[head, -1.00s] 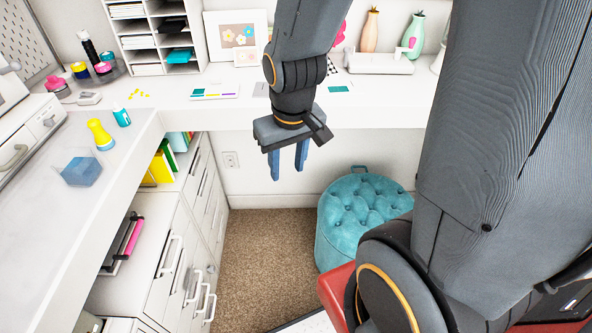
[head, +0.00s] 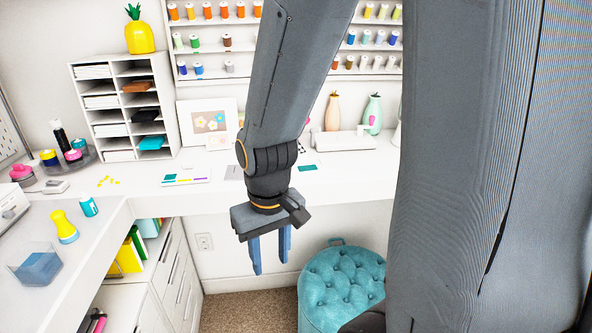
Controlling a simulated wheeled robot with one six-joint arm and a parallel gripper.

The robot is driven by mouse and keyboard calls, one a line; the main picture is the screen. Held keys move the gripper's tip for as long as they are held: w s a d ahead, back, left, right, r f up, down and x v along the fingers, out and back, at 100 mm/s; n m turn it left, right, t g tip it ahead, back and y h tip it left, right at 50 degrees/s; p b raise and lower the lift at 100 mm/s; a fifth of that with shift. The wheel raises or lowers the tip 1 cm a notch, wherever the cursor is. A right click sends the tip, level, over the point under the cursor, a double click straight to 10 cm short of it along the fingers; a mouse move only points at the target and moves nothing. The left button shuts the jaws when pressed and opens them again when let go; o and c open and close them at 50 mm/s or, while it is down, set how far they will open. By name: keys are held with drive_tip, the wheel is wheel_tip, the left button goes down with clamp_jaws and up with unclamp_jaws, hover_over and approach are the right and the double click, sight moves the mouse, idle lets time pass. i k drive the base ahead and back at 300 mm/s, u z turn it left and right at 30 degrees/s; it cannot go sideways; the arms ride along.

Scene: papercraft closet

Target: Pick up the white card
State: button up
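A flat white card with teal, purple and yellow marks (head: 186,177) lies on the back desk, left of my arm in the picture. A small white card with a picture (head: 218,140) leans before the flower print. I cannot tell for sure which is the white card. My gripper (head: 271,265) hangs pointing down in front of the back desk's edge, its two blue fingers apart with nothing between them. It is apart from both cards, to their right and lower in the picture.
A grey card (head: 234,173) and a teal card (head: 307,168) lie on the back desk (head: 350,188). A paper sorter (head: 122,110) stands at the back left. A teal tufted stool (head: 342,285) is below the desk. A yellow bottle (head: 64,228) stands on the left desk.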

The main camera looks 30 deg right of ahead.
sight(303, 165)
drive_tip(key=z, duration=0.5)
drive_tip(key=k, duration=0.6)
drive_tip(key=z, duration=0.95)
drive_tip(key=i, duration=0.9)
drive_tip(key=u, duration=0.2)
